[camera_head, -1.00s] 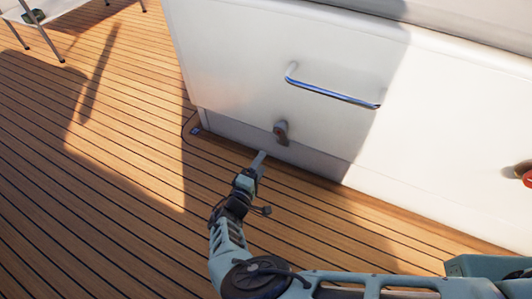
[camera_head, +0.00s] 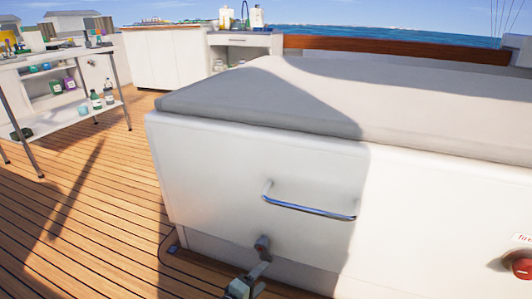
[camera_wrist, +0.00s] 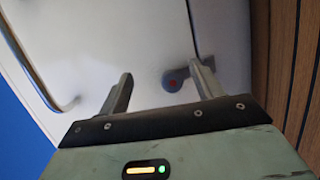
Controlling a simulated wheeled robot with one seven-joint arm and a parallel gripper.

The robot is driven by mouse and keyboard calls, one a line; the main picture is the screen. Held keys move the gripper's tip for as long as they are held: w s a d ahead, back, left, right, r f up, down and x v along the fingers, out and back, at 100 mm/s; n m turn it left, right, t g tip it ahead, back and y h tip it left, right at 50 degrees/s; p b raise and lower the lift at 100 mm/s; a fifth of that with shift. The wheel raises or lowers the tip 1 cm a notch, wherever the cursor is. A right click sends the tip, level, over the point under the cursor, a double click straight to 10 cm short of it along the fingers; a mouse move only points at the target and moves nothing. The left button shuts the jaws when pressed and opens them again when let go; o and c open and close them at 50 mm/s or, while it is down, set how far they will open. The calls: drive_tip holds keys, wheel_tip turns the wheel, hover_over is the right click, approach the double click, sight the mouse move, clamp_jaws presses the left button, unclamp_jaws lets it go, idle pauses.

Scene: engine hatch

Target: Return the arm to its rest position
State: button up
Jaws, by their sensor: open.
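My gripper (camera_head: 260,270) is at the bottom edge of the head view, low in front of the white hatch (camera_head: 215,185). Most of my arm is out of that view. In the wrist view my gripper (camera_wrist: 158,75) has its two fingers wide apart with nothing between them. A small round grey latch (camera_head: 262,244) sits low on the hatch front. The latch (camera_wrist: 173,80) shows beyond the fingers, close to the right one, with a reddish centre. I cannot tell whether a finger touches it. The hatch looks closed.
A chrome bar handle (camera_head: 308,208) is above the latch. A red knob (camera_head: 521,268) is at the far right. A grey cushion (camera_head: 265,100) tops the hatch box. A shelf table (camera_head: 75,113) with bottles stands at the left. The wooden deck (camera_head: 110,200) between is clear.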

drive_tip(key=s+d+r+m+g, duration=0.4)
drive_tip(key=d+r+g, duration=0.4)
drive_tip(key=r+g, duration=0.15)
drive_tip(key=s+d+r+n+g+y+p, duration=0.15)
drive_tip(key=s+d+r+y, duration=0.3)
drive_tip(key=s+r, duration=0.7)
drive_tip(key=s+d+r+m+g+y, duration=0.15)
drive_tip(key=s+d+r+y, duration=0.35)
drive_tip(key=s+r, duration=0.7)
wheel_tip(320, 180, up, 41)
drive_tip(key=w+a+n+p, duration=0.1)
drive_tip(key=w+p, duration=0.1)
drive_tip(key=p, duration=3.6)
drive_tip(key=shift+w+y, duration=0.3)
drive_tip(key=shift+y, duration=0.05)
drive_tip(key=shift+c, duration=0.4)
